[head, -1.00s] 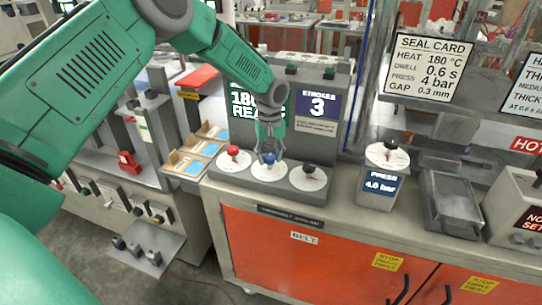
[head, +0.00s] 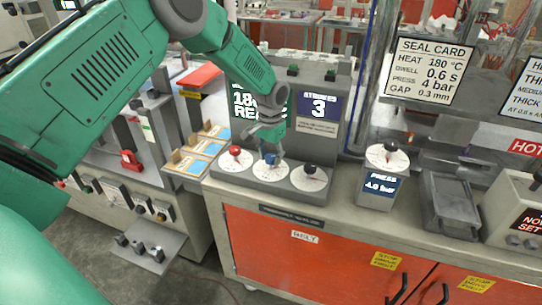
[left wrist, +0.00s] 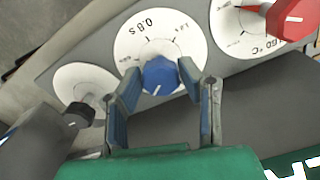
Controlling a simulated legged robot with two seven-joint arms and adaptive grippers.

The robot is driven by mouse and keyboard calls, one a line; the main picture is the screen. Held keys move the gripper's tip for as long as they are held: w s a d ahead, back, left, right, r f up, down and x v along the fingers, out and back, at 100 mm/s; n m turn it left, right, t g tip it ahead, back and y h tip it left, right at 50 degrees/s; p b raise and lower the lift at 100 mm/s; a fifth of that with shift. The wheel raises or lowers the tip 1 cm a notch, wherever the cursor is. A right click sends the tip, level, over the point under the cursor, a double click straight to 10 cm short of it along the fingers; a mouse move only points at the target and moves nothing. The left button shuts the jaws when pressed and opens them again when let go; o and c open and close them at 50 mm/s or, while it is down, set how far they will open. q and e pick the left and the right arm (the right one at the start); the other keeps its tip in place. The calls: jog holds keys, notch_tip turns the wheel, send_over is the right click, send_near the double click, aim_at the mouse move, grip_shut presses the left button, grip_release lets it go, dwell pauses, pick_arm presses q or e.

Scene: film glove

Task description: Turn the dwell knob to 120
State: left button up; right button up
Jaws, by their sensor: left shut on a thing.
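A row of three knobs stands on a grey sealer console (head: 232,178). The blue knob (head: 270,159) is in the middle on a white dial, marked "0.8 s" in the left wrist view (left wrist: 160,76). Its white line points down in that view. My left gripper (head: 272,147) is shut on the blue knob, one finger on each side. The red knob (head: 235,151) is on its left, with "°C" on its dial, and the black knob (head: 310,169) on its right. My right gripper is out of view.
A seal card (head: 433,72) lists dwell 0.6 s. Right of the console are a press unit (head: 377,187) with its own black knob and a grey tray (head: 449,205). Cardboard boxes (head: 200,150) lie close on the left. A screen showing 3 (head: 318,107) stands behind.

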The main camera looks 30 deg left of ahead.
pick_arm(q)
jog(key=m, duration=0.6)
jog(key=shift+w+a+r+m, duration=0.1)
jog(key=shift+w+r+m, duration=0.05)
jog(key=shift+w+m, duration=0.15)
jog(key=m, duration=0.6)
dwell(0.4)
jog(key=o, duration=1)
jog(key=shift+c, duration=0.2)
jog(key=shift+o, duration=0.8)
jog(key=shift+f, duration=0.2)
